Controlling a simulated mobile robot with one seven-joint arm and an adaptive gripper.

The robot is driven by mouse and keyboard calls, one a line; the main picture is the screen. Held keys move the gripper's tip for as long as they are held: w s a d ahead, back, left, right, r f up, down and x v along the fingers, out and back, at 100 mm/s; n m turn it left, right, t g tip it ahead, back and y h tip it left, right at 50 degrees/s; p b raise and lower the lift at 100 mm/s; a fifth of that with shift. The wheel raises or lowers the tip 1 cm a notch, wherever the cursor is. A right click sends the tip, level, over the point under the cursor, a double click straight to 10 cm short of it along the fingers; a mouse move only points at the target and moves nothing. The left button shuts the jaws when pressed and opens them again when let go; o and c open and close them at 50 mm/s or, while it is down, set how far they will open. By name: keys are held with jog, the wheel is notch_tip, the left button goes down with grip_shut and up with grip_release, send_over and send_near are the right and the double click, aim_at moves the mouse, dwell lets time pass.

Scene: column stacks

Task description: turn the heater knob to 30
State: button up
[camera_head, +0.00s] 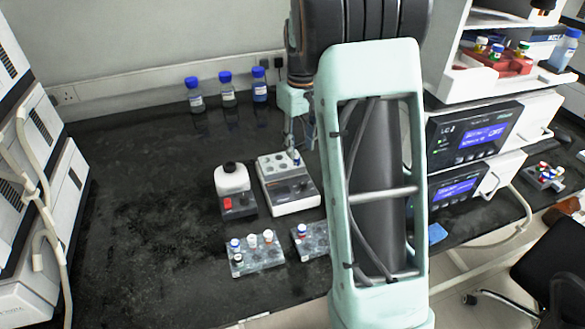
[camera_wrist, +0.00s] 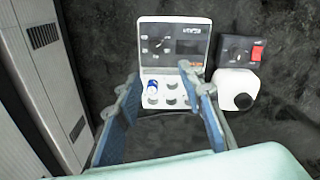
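The heater (camera_head: 291,192) is a white box with a grid of round wells and a sloped front panel. In the wrist view the heater (camera_wrist: 200,24) shows its panel at the top, with a small dark screen and a small knob (camera_wrist: 159,43) at the panel's left; its setting is too small to read. One blue-capped vial (camera_wrist: 153,88) stands in a well. My gripper (camera_wrist: 160,76) is open and empty, its two blue-grey fingers apart on either side of the wells. In the head view my gripper (camera_head: 301,138) is above the heater's back end, partly hidden by my arm.
A white-topped mixer (camera_head: 232,179) with a red switch stands close left of the heater. Tube racks (camera_head: 257,262) stand in front, one partly behind my arm. Blue-capped bottles (camera_head: 228,92) line the back wall. Instruments stand at both sides; the bench's left middle is clear.

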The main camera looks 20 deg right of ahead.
aim_at(304, 182)
jog(key=shift+g, duration=0.3)
jog(key=f, duration=0.8)
jog(key=d+f, duration=0.1)
jog(key=f, duration=0.3)
jog(key=shift+s+b, duration=0.4)
grip_shut()
